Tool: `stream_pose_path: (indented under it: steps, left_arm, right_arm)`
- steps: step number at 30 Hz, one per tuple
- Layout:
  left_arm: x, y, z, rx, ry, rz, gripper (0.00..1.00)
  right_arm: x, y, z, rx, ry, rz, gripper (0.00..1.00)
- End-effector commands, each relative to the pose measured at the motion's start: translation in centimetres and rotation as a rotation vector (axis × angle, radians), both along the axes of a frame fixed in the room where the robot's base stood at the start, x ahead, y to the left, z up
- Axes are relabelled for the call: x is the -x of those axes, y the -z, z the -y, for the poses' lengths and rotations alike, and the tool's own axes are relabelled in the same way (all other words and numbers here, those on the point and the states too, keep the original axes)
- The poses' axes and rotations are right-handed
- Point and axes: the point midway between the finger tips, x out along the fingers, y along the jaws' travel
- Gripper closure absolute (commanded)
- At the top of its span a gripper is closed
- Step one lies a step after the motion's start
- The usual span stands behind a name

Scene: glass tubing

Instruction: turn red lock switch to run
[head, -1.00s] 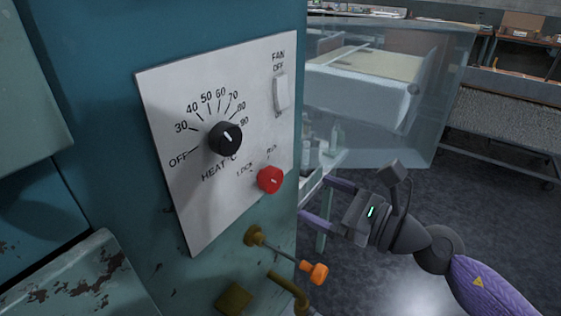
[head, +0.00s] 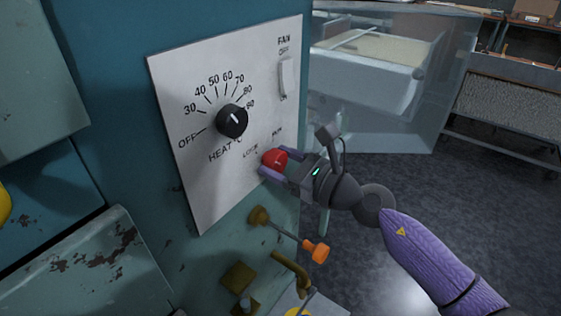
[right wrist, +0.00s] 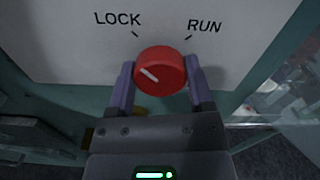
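The red lock switch (head: 273,159) is a round knob low on the white control panel (head: 215,180). In the right wrist view the knob (right wrist: 160,72) has a white mark slanting up and left towards the word LOCK (right wrist: 117,18); RUN (right wrist: 205,26) is printed on its right. My right gripper (head: 280,163) is at the panel, its two purple fingers on either side of the knob. The fingers (right wrist: 160,80) look open around it, and I cannot tell whether they touch it. My left gripper is not in view.
A black heat knob (head: 232,120) and a fan switch (head: 287,77) are on the same panel. Below it, an orange-tipped handle (head: 316,252) sticks out close under my right gripper. A clear-walled case (head: 400,85) stands behind on the right. Open floor lies at the right.

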Motion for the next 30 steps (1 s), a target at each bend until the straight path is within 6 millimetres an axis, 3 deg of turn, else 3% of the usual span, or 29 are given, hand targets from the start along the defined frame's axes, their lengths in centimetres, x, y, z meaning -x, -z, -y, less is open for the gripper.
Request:
stream_pose_path:
  steps: [1, 6, 7, 17, 30]
  left_arm:
    - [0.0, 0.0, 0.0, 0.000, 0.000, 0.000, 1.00]
    - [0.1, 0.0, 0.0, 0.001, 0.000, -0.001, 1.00]
    - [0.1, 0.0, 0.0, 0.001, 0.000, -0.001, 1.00]
    - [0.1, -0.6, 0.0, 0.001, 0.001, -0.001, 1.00]
    - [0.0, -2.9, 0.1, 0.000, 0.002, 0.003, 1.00]
  right_arm:
    - [0.0, 0.0, 0.0, 0.000, 0.000, 0.000, 0.55]
    - [0.0, 0.0, 0.0, 0.000, 0.000, 0.000, 0.91]
    - [0.0, 0.0, 0.0, 0.000, 0.000, 0.000, 0.93]
    - [0.0, -0.1, 0.0, -0.041, 0.001, -0.057, 0.93]
    - [-0.1, -0.3, 0.1, -0.258, 0.000, -0.357, 0.93]
